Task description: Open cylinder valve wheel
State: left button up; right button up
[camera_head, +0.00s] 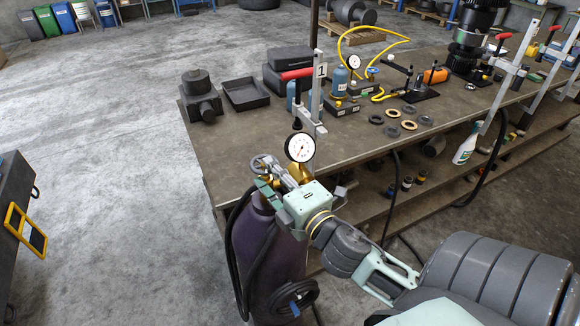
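A dark purple gas cylinder (268,246) stands upright on the floor at the near corner of the workbench. A small grey ring, which looks like the valve wheel (264,161), shows at its top. Brass fittings and a round white gauge (299,148) are just to the right of it. My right gripper (272,173) comes in from the lower right. Its fingers are at the valve wheel, over the cylinder's top. The fingertips overlap the wheel and are small, so I cannot tell whether they grip it. The gripper's body hides much of the valve. My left gripper is out of view.
The workbench (222,150) holds a black tray (246,93), a dark block part (201,97), blue bottles, rings and a clamp stand. Black hoses hang beside the cylinder. A lower shelf holds a white spray bottle (466,148). The floor at left is mostly clear.

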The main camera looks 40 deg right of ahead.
jog(key=s, duration=0.8)
jog(key=shift+s+a, duration=0.2)
jog(key=shift+a, duration=0.2)
